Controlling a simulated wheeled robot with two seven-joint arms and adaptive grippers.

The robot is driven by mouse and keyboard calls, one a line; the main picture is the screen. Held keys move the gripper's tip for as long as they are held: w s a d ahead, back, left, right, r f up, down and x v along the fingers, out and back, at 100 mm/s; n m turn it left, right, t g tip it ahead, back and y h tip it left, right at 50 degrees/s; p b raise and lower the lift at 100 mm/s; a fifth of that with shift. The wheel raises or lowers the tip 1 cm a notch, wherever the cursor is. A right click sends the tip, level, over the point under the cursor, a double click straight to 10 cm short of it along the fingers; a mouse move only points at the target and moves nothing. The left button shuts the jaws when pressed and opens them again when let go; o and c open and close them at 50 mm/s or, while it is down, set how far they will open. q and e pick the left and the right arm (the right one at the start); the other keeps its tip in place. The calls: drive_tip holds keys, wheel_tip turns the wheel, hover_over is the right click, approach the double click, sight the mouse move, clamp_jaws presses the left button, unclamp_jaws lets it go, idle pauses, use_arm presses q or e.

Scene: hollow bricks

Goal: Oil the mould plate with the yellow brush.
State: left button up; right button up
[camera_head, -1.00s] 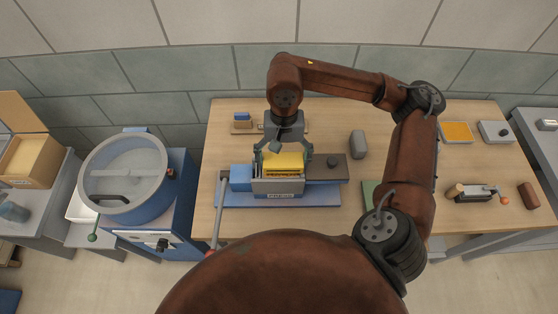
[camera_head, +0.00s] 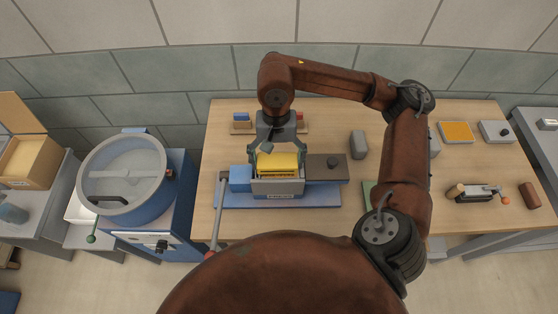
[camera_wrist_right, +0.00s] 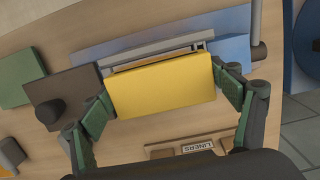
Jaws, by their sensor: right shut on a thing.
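The yellow brush (camera_head: 278,163) is a wide yellow block with bristles along its lower front edge. My right gripper (camera_head: 277,158) is shut on it, one finger at each end. The brush is over the grey mould box (camera_head: 278,188) of the blue-based press (camera_head: 322,197). In the right wrist view the brush (camera_wrist_right: 165,85) fills the space between the green-padded fingers of the right gripper (camera_wrist_right: 165,92). The mould plate is hidden behind the brush and the box wall, so I cannot tell whether the bristles touch it. My left gripper is not in view.
A dark plate with a round knob (camera_head: 326,167) is right of the mould box. A lever (camera_head: 218,212) stands at the left. A "LINERS" rack (camera_wrist_right: 190,148) is behind the press. A grey block (camera_head: 358,145) stands to the right. A blue mixer (camera_head: 124,175) is left of the table.

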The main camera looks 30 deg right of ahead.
drive_tip(key=shift+s+d+f+b, duration=0.1)
drive_tip(key=shift+s+d+b, duration=0.4)
drive_tip(key=shift+d, duration=0.3)
drive_tip(key=shift+a, duration=0.1)
drive_tip(key=shift+w+a, duration=0.55)
drive_tip(key=shift+a, duration=0.2)
drive_tip(key=shift+s+d+b, duration=0.25)
drive_tip(key=shift+d+b, duration=0.15)
drive_tip(key=shift+b, duration=0.05)
